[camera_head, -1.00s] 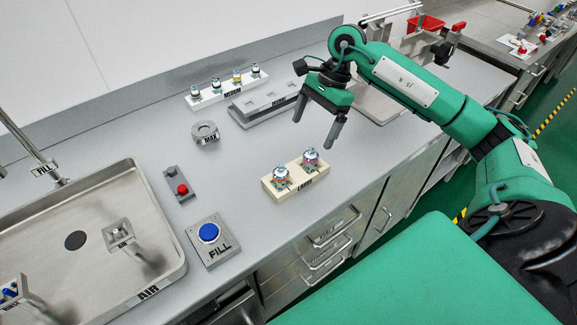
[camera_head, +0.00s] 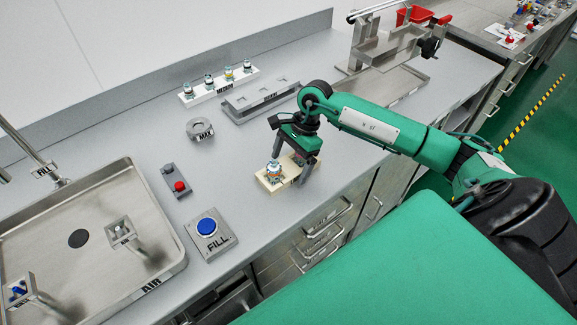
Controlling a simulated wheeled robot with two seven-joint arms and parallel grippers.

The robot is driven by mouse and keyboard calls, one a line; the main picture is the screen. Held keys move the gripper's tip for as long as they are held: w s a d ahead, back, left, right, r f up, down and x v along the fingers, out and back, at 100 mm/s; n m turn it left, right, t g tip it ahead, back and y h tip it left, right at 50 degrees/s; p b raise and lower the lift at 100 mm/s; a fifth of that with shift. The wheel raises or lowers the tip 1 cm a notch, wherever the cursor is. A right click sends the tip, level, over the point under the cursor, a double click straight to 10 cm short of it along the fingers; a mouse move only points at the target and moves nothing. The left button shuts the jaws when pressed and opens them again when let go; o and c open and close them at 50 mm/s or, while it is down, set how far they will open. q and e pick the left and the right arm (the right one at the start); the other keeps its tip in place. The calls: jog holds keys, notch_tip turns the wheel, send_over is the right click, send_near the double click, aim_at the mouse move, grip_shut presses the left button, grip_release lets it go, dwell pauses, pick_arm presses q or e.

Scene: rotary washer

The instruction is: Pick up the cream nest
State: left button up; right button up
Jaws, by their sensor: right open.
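The cream nest (camera_head: 265,184) is a small cream block on the grey counter near its front edge. A white-capped fitting (camera_head: 274,171) stands upright in its left end. The right end, with its other fitting, is mostly hidden behind my right gripper. My right gripper (camera_head: 290,168) points down over the right part of the nest, open, with one finger on the far side and one on the near side. I cannot tell whether the fingers touch the nest. My left gripper is not in view.
A white rack (camera_head: 222,90) with several fittings and a grey slotted rack (camera_head: 258,101) stand behind. A round MAX piece (camera_head: 200,130), a red button (camera_head: 180,187) and a blue FILL button (camera_head: 207,227) lie left. A steel sink (camera_head: 40,225) fills the left side.

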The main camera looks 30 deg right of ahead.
jog(key=c, duration=1.1)
jog(key=shift+c, duration=0.2)
